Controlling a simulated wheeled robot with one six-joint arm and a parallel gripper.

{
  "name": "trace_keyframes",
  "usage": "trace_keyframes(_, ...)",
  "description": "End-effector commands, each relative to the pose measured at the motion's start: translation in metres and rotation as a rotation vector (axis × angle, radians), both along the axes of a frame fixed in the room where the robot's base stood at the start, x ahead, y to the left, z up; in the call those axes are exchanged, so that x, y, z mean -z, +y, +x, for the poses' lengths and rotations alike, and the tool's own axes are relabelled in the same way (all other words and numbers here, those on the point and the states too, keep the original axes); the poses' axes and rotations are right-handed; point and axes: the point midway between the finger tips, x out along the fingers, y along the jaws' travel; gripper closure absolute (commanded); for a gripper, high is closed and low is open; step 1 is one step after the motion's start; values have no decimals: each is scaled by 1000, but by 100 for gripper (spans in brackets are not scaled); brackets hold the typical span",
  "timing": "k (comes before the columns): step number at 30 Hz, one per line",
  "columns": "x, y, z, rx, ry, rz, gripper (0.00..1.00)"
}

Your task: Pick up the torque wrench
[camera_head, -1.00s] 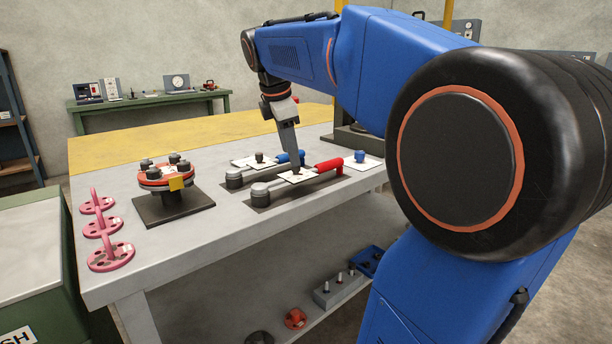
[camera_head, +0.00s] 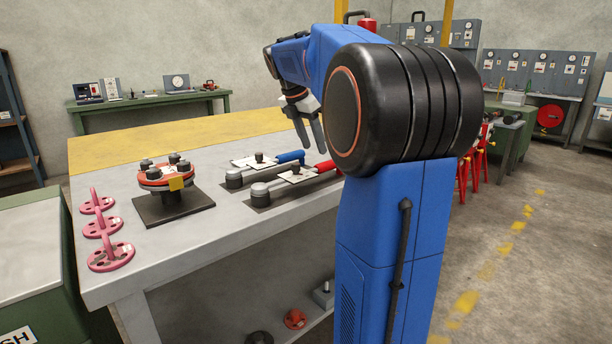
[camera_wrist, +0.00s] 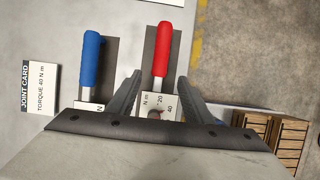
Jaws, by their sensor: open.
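Two torque wrenches lie side by side on the workbench. One has a red handle (camera_head: 325,166) and the other a blue handle (camera_head: 290,157); their grey heads point left. Each has a white scale card with a dark knob. My gripper (camera_head: 311,148) is open and empty above the handle end of the wrenches. In the wrist view the red handle (camera_wrist: 163,45) lies in line with the gap between my fingers (camera_wrist: 160,78), and the blue handle (camera_wrist: 91,58) lies left of them. A joint card (camera_wrist: 38,88) reading "TORQUE 40 N m" lies further left.
A red flanged spool (camera_head: 168,174) with dark bolts stands on a dark plate on the bench (camera_head: 110,271). Several pink flanged pieces (camera_head: 110,256) line the left edge. A green bin (camera_head: 30,250) stands left. My arm hides the bench's right end.

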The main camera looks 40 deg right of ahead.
Motion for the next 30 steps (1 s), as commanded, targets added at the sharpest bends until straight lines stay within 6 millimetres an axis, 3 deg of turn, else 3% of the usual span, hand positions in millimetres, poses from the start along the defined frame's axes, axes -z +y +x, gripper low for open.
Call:
trace_keyframes(6, 31, -13, 0, 1, 1, 0, 54)
trace_keyframes(14, 45, -20, 0, 1, 0, 0, 54)
trace_keyframes(24, 83, -39, 0, 1, 1, 1, 54)
trace_keyframes(30, 89, -41, 0, 1, -1, 0, 54)
